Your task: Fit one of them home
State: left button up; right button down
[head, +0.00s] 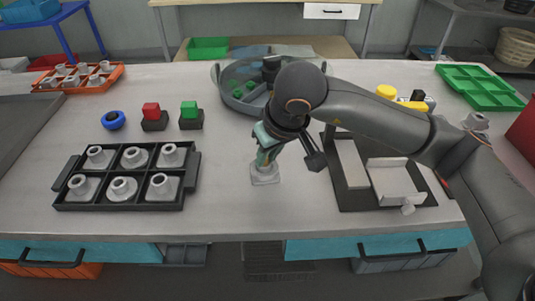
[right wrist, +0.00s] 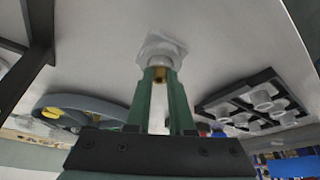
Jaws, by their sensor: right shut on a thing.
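My right gripper (head: 264,152) points down at the middle of the table and is shut on a pale grey square-based fitting (head: 265,175). In the right wrist view the green fingers (right wrist: 160,92) close around a brass-coloured stem, with the fitting's pale base (right wrist: 160,47) beyond them. I cannot tell whether the base touches the table. Similar grey fittings (head: 134,157) stand in a black compartment tray (head: 119,202) at left, all its visible places filled. A round grey tank (head: 222,90) with green items inside stands behind, partly hidden by my arm. My left gripper is not in view.
An orange tray (head: 50,89) of fittings is back left. A dark fixture (head: 352,198) with white blocks is at right, near a green tray (head: 490,98).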

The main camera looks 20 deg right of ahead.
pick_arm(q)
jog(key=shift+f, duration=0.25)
pick_arm(e)
jog(key=shift+s+f, duration=0.15)
jog(key=shift+f, duration=0.15)
dwell(0.4)
jog(key=c, duration=0.7)
grip_release()
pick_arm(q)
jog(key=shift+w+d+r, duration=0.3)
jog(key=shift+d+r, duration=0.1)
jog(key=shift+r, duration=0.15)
pick_arm(e)
jog(key=v, duration=1.3)
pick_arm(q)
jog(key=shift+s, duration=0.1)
